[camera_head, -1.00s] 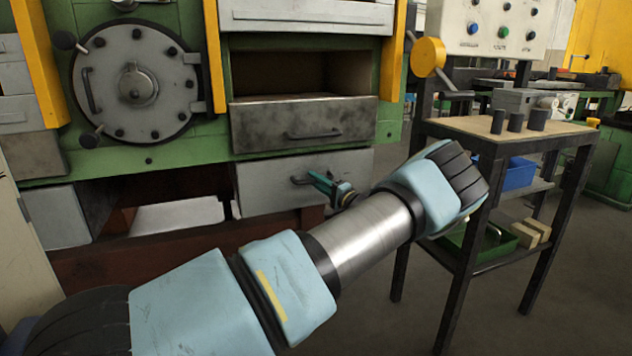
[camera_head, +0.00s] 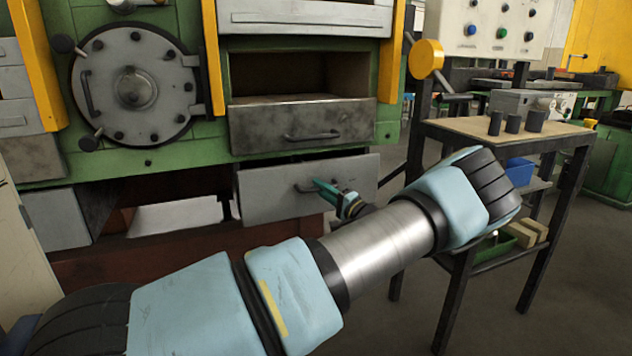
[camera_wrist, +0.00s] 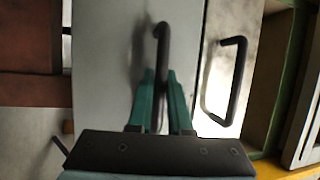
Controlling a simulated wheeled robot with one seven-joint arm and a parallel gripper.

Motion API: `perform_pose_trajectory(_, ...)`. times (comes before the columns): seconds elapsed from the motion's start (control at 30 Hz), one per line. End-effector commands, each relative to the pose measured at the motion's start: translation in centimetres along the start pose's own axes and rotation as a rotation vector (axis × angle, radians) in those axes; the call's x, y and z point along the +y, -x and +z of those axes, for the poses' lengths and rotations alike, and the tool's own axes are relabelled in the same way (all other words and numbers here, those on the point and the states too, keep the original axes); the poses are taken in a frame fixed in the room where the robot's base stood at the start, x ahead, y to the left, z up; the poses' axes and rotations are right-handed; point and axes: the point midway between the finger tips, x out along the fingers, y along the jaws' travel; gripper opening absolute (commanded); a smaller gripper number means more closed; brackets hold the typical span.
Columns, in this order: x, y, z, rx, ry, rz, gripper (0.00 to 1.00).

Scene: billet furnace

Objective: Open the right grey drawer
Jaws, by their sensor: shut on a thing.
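The right grey drawer (camera_head: 282,190) is at the lower right of the green furnace, below a darker metal drawer. It stands out a little, with a dark gap along its top edge. Its black bar handle (camera_wrist: 161,45) shows in the wrist view between my teal fingers. My gripper (camera_head: 325,187) is shut on this handle; in the wrist view my gripper (camera_wrist: 160,85) has one finger on each side of the bar. My arm comes in from the lower left and hides part of the floor below the drawer.
The upper metal drawer (camera_head: 301,122) has its own handle, also seen beside my gripper in the wrist view (camera_wrist: 226,82). A workbench (camera_head: 555,131) with several dark cylinders stands on the right. A round furnace door (camera_head: 136,88) is at the left. Floor shows between the drawer and bench.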

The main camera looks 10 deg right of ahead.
Motion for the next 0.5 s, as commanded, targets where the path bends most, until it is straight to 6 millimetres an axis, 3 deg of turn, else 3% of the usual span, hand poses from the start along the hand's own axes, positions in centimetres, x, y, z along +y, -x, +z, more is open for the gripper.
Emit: perform_pose_trajectory(0.5, -3.0, 13.2, 5.3, 0.007, 0.000, 0.001, 0.00)
